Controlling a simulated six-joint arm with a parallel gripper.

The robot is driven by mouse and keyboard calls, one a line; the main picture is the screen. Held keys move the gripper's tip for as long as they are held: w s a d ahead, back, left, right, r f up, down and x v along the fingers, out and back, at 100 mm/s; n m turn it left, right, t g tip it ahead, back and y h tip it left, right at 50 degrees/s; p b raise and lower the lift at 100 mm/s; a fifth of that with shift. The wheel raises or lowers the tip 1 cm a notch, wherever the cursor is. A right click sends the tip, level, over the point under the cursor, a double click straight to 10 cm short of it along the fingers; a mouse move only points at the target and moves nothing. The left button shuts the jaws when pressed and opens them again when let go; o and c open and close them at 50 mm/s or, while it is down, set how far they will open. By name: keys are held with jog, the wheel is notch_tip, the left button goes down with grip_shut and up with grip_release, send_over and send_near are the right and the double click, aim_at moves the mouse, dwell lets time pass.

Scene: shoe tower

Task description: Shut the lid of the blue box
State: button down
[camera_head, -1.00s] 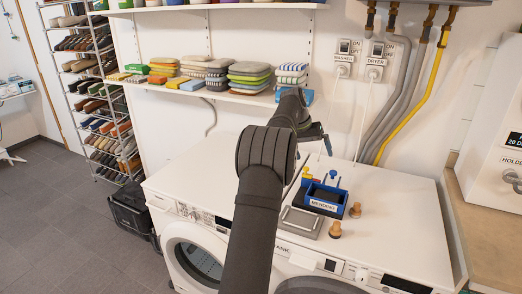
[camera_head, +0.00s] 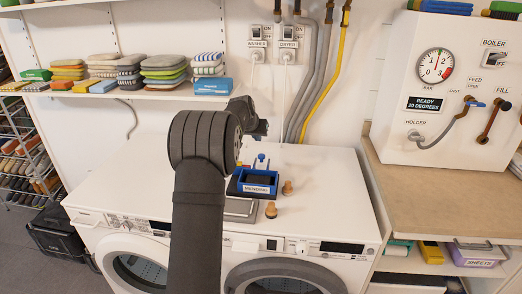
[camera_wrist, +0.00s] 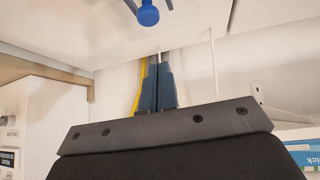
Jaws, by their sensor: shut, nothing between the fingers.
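A blue box (camera_head: 256,190) labelled "MENDING" stands on the white machine top, right of my arm, with a dark area inside its blue rim. Its lid cannot be made out clearly. A blue knob (camera_head: 262,161) shows just behind it; a blue round knob (camera_wrist: 148,14) also shows at the top of the wrist view. My gripper's two dark blue fingers (camera_wrist: 157,85) are together and empty in the wrist view.
A grey flat tray (camera_head: 240,209) and two wooden pegs (camera_head: 271,210) are beside the box. A smaller blue box (camera_head: 212,86) sits on the wall shelf (camera_head: 150,95). Pipes (camera_head: 320,75) run down the wall. The boiler (camera_head: 445,95) stands at right. The machine top's right side is clear.

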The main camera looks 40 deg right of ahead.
aim_at(262, 155)
jog(key=shift+s+d+t, duration=0.15)
jog(key=shift+d+t, duration=0.25)
jog(key=shift+d, duration=0.4)
jog(key=x, duration=0.9)
jog(key=shift+d+f, duration=0.2)
jog(key=shift+f, duration=0.05)
jog(key=shift+s+a+f, duration=0.15)
jog(key=shift+s+a, duration=0.4)
jog(key=shift+a, duration=0.2)
jog(key=shift+s+a+f, duration=0.15)
jog(key=shift+s+a, duration=0.35)
jog(key=shift+a, duration=0.25)
